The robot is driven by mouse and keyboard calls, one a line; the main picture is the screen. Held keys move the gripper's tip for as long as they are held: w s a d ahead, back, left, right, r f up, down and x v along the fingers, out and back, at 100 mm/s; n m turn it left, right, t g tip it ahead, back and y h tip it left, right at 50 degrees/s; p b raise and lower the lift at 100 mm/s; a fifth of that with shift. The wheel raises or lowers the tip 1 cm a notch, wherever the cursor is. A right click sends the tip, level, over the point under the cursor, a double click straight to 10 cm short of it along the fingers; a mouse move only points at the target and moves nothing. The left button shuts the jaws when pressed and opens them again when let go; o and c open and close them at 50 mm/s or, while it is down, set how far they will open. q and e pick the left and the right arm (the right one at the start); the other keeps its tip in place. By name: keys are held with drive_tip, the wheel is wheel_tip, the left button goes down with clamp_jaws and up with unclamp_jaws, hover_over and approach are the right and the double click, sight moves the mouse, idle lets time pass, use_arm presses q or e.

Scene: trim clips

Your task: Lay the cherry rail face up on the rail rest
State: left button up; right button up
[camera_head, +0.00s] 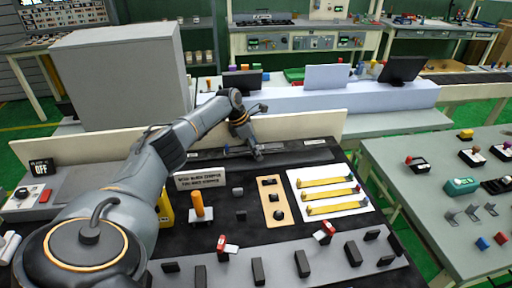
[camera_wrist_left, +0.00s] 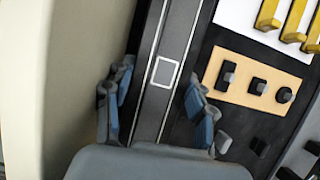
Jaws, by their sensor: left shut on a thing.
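My left gripper (camera_head: 257,152) reaches over the back edge of the black work mat, fingers pointing down. The strip also shows in the head view (camera_head: 314,141) along the back of the mat. No cherry colour shows, so I cannot tell whether this strip is the cherry rail or the rail rest. Whether it is lifted is also unclear. My right gripper is not in view.
A white plate (camera_head: 298,184) with yellow bars (camera_head: 328,182) and a tan board (camera_head: 274,216) with black pieces lie in front. Several black blocks (camera_head: 258,271) stand on the grey front strip. A cream wall (camera_head: 300,126) runs close behind the gripper.

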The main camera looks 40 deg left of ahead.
use_arm(q)
drive_tip(key=o, duration=1.5)
drive_tip(key=shift+r, duration=0.2)
drive_tip(key=shift+r, duration=0.15)
drive_tip(key=shift+a+r, duration=0.15)
drive_tip(key=shift+r, duration=0.15)
drive_tip(key=v, duration=0.9)
drive_tip(key=shift+s+r, duration=0.2)
drive_tip(key=shift+s, duration=0.05)
drive_tip(key=shift+s+a+r, duration=0.2)
drive_tip(key=shift+s+r, duration=0.15)
drive_tip(key=shift+r, duration=0.25)
drive_tip(key=shift+d, duration=0.15)
